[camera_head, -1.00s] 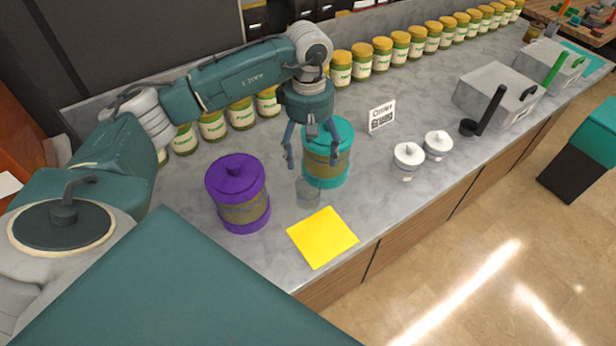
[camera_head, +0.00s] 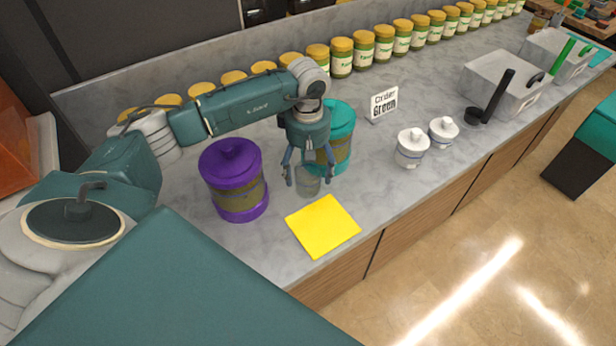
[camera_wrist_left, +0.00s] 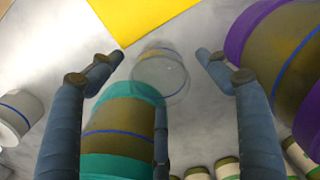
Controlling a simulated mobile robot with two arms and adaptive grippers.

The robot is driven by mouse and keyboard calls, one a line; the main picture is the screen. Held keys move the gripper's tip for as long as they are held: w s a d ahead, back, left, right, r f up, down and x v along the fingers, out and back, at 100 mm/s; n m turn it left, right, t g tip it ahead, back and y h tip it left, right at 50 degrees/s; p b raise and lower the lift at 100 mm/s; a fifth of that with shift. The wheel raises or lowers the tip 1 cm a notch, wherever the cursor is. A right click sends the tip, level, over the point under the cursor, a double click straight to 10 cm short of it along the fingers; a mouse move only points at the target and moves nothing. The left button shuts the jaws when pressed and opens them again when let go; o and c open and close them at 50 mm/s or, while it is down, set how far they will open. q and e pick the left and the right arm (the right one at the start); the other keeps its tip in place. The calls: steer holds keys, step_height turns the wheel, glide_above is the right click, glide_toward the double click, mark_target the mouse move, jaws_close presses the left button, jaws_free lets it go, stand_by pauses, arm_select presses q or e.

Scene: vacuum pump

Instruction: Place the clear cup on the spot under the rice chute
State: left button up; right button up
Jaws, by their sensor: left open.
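The clear cup (camera_head: 307,186) stands on the counter between the purple and teal canisters, just behind a yellow square (camera_head: 322,226). My left gripper (camera_head: 310,176) points down over the cup, with its fingers open on either side of it. In the left wrist view the cup (camera_wrist_left: 160,73) shows between the spread fingertips (camera_wrist_left: 157,60), with gaps on both sides. The gripper does not hold it. I cannot make out a rice chute in these views. My right gripper is not in view.
The purple canister (camera_head: 233,178) stands left of the gripper. The teal canister (camera_head: 338,135) stands close behind it on the right. Two white lidded jars (camera_head: 411,148), an order sign (camera_head: 384,103) and grey bins (camera_head: 500,82) are farther right. Yellow-lidded jars (camera_head: 341,57) line the back.

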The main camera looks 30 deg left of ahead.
arm_select(q)
step_height(320, 180, down, 2)
steer(key=shift+w+f+b, duration=0.1)
steer(key=shift+f+b, duration=0.15)
steer(key=shift+b, duration=0.05)
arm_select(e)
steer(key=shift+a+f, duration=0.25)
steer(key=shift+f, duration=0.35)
arm_select(q)
steer(key=shift+r, duration=0.1)
steer(key=c, duration=1.4)
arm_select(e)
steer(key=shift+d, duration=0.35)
arm_select(q)
steer(key=shift+o, duration=0.2)
steer(key=shift+r, duration=0.45)
step_height(320, 180, up, 19)
steer(key=b, duration=0.4)
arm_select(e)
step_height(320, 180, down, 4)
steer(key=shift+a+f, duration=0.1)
